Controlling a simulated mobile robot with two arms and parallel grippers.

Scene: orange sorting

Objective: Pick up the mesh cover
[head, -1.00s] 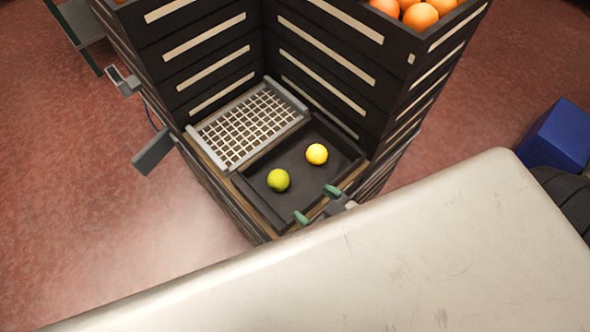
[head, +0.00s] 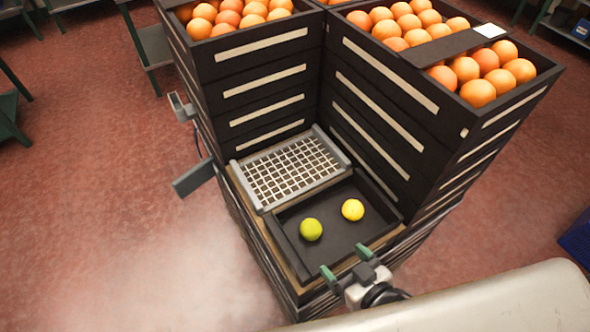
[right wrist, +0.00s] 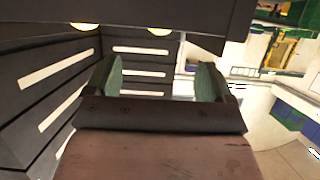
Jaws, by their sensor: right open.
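The mesh cover (head: 291,170) is a pale grid in a grey frame with raised bars at two ends. In the head view it lies flat at the back left of the low stack, beside a dark shallow tray (head: 285,247). My right gripper (head: 345,262), with green fingertips, is open at the tray's front right edge, across the tray from the cover. It also shows empty in the right wrist view (right wrist: 160,82). My left gripper is not in view.
Tall stacks of dark crates stand behind the cover (head: 262,88) and to the right (head: 385,110), with oranges on top. A grey panel (head: 194,178) juts out at the left of the low stack.

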